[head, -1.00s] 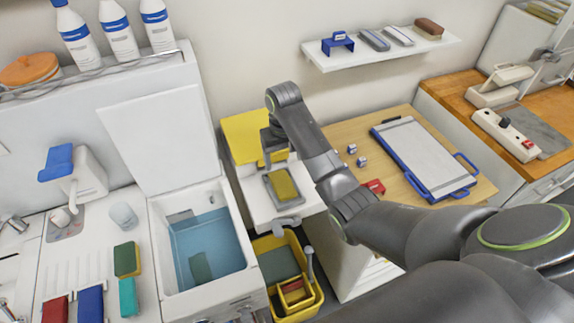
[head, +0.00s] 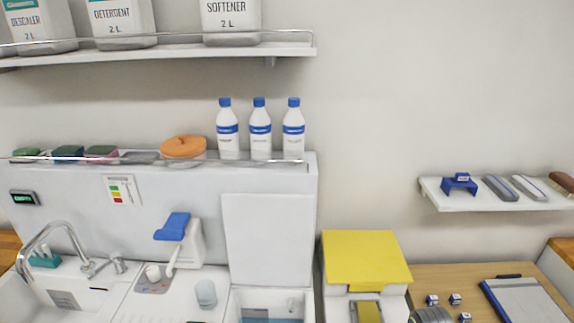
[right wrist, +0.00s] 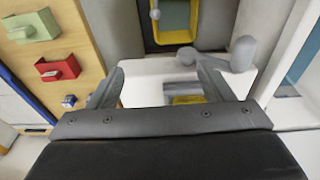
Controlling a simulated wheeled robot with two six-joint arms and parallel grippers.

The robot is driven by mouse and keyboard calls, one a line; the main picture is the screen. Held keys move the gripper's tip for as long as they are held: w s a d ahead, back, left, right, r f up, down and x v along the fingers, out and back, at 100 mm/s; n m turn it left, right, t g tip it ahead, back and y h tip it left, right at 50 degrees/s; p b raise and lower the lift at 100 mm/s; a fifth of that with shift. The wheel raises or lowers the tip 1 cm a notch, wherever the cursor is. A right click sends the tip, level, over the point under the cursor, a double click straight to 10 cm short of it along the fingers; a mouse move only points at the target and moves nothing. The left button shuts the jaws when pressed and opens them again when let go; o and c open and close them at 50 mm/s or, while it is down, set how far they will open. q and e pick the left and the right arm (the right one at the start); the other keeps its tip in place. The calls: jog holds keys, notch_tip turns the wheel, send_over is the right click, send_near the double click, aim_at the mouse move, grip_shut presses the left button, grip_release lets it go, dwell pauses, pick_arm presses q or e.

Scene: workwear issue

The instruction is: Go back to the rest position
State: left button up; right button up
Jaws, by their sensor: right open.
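My right gripper (right wrist: 160,82) shows in the right wrist view with its two fingers spread apart and nothing between them. It hangs over the white counter, with a small yellow item (right wrist: 188,100) in view beyond the fingers. In the head view only a small grey piece of my right arm (head: 432,315) shows at the bottom edge. My left gripper is in neither view.
A white unit with a raised lid (head: 267,240) stands beside a yellow panel (head: 366,258) in the head view. A wall shelf (head: 500,202) is at right.

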jog(key=s+d+r+t+h, duration=0.1)
jog(key=s+d+r, duration=0.1)
jog(key=s, duration=0.9)
jog(key=s+d+r+t, duration=0.1)
jog(key=s+r, duration=0.1)
jog(key=s, duration=0.9)
notch_tip(320, 180, down, 31)
jog(key=d+g+b, duration=0.1)
jog(key=d+b, duration=0.1)
jog(key=b, duration=0.5)
jog(key=s+f+b, duration=0.2)
jog(key=s+f, duration=0.2)
jog(key=f, duration=0.4)
jog(key=s+a+f+g+b, duration=0.1)
jog(key=s+f+b, duration=0.2)
jog(key=s+f, duration=0.2)
jog(key=s+f+b, duration=0.2)
jog(key=s+f, duration=0.3)
jog(key=f, duration=0.6)
jog(key=shift+s+a, duration=0.25)
jog(key=shift+a, duration=0.05)
